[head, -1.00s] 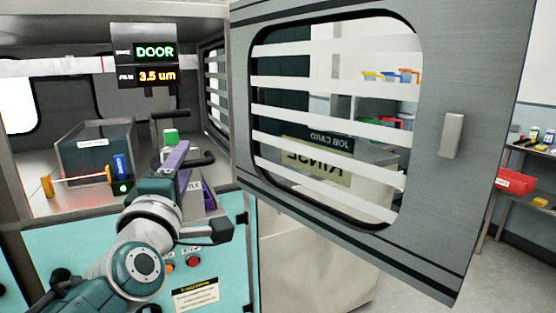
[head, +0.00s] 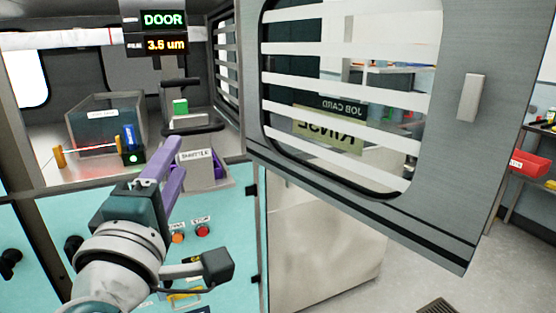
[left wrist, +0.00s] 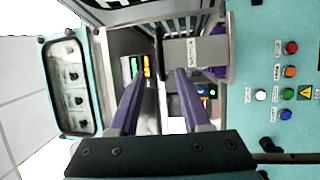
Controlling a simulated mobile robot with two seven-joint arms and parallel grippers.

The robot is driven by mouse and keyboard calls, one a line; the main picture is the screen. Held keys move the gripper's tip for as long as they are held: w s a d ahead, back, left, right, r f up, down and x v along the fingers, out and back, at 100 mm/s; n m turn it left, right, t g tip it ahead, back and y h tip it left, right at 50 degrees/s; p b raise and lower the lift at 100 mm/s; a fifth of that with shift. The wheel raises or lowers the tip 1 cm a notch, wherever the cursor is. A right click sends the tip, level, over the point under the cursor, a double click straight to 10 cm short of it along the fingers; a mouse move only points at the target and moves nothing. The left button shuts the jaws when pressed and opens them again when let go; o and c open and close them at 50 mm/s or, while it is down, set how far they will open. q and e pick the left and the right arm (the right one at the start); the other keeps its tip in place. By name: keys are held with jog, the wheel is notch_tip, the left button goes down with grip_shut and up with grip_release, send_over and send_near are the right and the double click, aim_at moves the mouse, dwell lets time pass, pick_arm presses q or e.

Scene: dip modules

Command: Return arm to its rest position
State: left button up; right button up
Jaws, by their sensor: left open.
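My left arm comes up from the bottom of the head view. Its gripper (head: 165,170) has purple fingers and is outside the machine's opening, in front of and to the left of the shuttle. The shuttle (head: 200,172) is a grey block with a "SHUTTLE" label and purple sides, sitting at the cabinet's front edge. In the left wrist view the gripper (left wrist: 156,85) has its two fingers apart with nothing held between them. The shuttle (left wrist: 186,52) shows beyond the fingertips there. My right gripper is in neither view.
The slatted door (head: 455,160) stands open at the right. Inside the cabinet are a clear tank (head: 90,130), a blue-and-black device (head: 130,145) and a green-topped block (head: 180,108). A teal panel with buttons (head: 202,230) is below the opening.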

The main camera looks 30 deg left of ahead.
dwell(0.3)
pick_arm(q)
jog(key=s+d+f+m+g+h, duration=0.1)
jog(key=d+f+m+g+h, duration=0.15)
jog(key=d+m+h, duration=0.45)
jog(key=s+d+f+m+g+h, duration=0.2)
jog(key=d+f+m+h, duration=0.2)
jog(key=m, duration=0.4)
jog(key=s+f+m+g+y, duration=0.1)
jog(key=s+f+m+g, duration=0.2)
jog(key=s+m+g, duration=0.35)
jog(key=s+f+m+g+y, duration=0.1)
jog(key=s+f+m+g, duration=0.2)
jog(key=s, duration=0.7)
notch_tip(320, 180, up, 33)
jog(key=p, duration=3.3)
jog(key=shift+s+a+f, duration=0.2)
jog(key=shift+s+a, duration=0.1)
